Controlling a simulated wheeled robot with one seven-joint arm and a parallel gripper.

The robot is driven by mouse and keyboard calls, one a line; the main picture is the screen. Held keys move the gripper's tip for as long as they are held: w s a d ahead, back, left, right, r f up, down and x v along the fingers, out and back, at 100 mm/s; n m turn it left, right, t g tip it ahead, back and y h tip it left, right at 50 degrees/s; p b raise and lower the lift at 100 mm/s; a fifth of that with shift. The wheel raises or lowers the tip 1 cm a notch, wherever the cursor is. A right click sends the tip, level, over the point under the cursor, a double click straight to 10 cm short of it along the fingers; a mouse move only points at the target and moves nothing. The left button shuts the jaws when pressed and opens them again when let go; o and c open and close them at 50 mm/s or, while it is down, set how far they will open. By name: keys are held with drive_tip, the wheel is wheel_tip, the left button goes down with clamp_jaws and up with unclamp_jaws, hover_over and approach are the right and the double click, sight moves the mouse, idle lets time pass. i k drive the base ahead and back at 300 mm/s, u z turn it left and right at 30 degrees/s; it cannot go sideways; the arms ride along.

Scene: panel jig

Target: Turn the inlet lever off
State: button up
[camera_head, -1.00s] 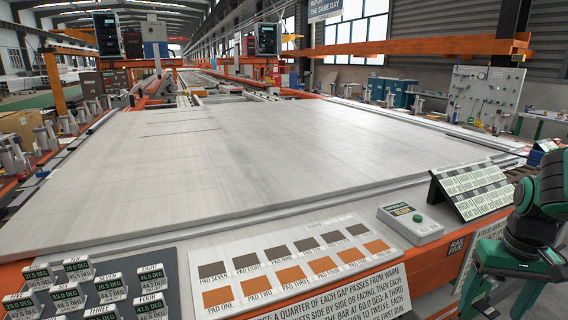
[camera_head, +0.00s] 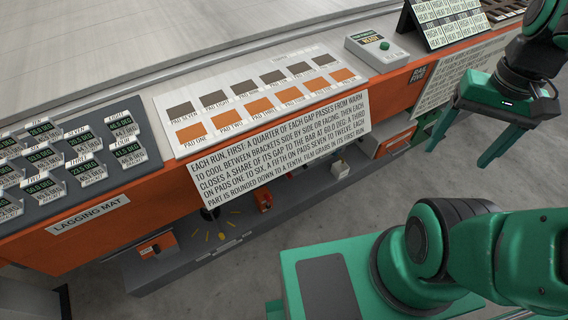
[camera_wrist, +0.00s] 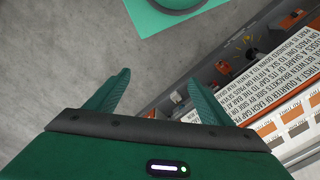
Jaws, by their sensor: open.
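No readable label marks the inlet lever. A low grey shelf (camera_head: 180,262) under the bench front holds small fittings. One is a small red-orange part (camera_head: 263,200), possibly a lever; it also shows in the wrist view (camera_wrist: 223,67). Left of it, a dark knob (camera_head: 210,213) sits near yellow marks (camera_head: 221,236). The hanging text sign (camera_head: 280,140) partly covers this area from above. My gripper (camera_head: 464,148) is open and empty, to the right of the shelf and apart from it. Its two fingers show spread in the wrist view (camera_wrist: 158,78).
An orange box (camera_head: 155,245) stands at the shelf's left, another (camera_head: 392,138) at its right. Grey floor (camera_head: 330,215) in front is open.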

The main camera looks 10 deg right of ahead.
sight(289, 174)
drive_tip(key=z, duration=0.4)
drive_tip(key=k, duration=0.95)
drive_tip(key=u, duration=0.45)
